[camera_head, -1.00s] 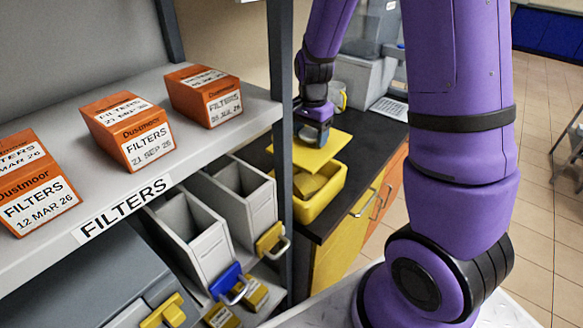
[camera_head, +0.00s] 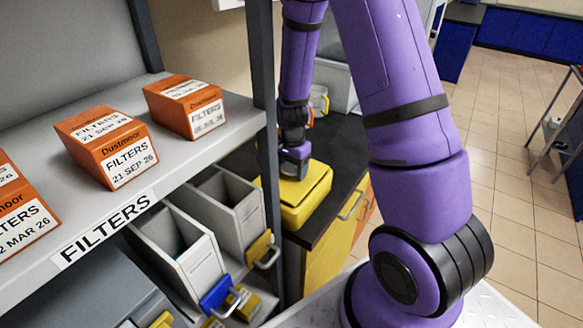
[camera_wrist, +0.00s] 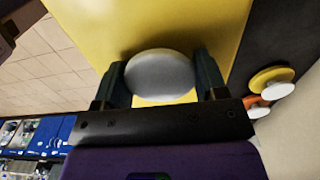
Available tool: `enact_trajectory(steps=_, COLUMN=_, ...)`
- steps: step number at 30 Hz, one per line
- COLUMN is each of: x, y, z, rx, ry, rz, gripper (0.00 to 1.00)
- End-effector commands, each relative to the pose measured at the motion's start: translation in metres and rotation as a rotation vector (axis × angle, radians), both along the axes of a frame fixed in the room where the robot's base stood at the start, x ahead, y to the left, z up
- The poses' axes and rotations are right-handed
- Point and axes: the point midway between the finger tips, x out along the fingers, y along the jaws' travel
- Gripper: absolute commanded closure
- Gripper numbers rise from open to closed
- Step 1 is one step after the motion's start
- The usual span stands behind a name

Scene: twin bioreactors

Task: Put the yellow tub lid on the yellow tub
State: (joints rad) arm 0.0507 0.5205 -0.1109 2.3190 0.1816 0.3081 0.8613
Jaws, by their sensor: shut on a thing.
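The yellow tub lid (camera_head: 318,180) lies over the top of the yellow tub (camera_head: 308,213) on the dark counter, and the tub's inside is hidden. The lid looks about level and lined up with the rim, but I cannot tell if it is fully seated. My gripper (camera_head: 293,168) is above the lid at its middle. In the wrist view my gripper's two fingers (camera_wrist: 160,78) are shut on either side of the lid's round grey knob (camera_wrist: 158,72), with the yellow lid surface (camera_wrist: 195,22) beyond it.
A grey shelf post (camera_head: 266,120) stands just left of the tub. Orange filter boxes (camera_head: 185,107) sit on the shelf, with grey bins (camera_head: 225,210) below. Grey equipment (camera_head: 335,85) stands behind. Dark counter (camera_head: 345,140) beside the tub is partly clear.

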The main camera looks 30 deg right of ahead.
Motion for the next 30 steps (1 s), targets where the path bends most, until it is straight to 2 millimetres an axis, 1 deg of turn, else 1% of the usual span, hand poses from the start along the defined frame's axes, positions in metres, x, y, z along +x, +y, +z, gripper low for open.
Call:
enact_trajectory(steps=10, x=0.0, y=0.0, z=-0.003, rx=0.001, ry=0.001, rz=0.0, gripper=0.61)
enact_trajectory(steps=11, x=0.0, y=0.0, z=-0.003, rx=0.001, ry=0.001, rz=0.0, gripper=0.3)
enact_trajectory(steps=12, x=0.0, y=0.0, z=-0.003, rx=0.001, ry=0.001, rz=0.0, gripper=0.2)
enact_trajectory(steps=13, x=0.0, y=0.0, z=-0.003, rx=0.001, ry=0.0, rz=0.0, gripper=0.14)
enact_trajectory(steps=14, x=0.0, y=0.0, z=-0.003, rx=0.0, ry=0.0, rz=0.0, gripper=0.09)
enact_trajectory(steps=23, x=0.0, y=0.0, z=-0.001, rx=0.0, ry=0.0, rz=0.0, gripper=0.09)
enact_trajectory(steps=26, x=0.001, y=0.0, z=0.005, rx=0.0, ry=-0.002, rz=0.0, gripper=0.09)
enact_trajectory(steps=30, x=0.001, y=0.0, z=0.023, rx=0.0, ry=-0.003, rz=0.001, gripper=0.09)
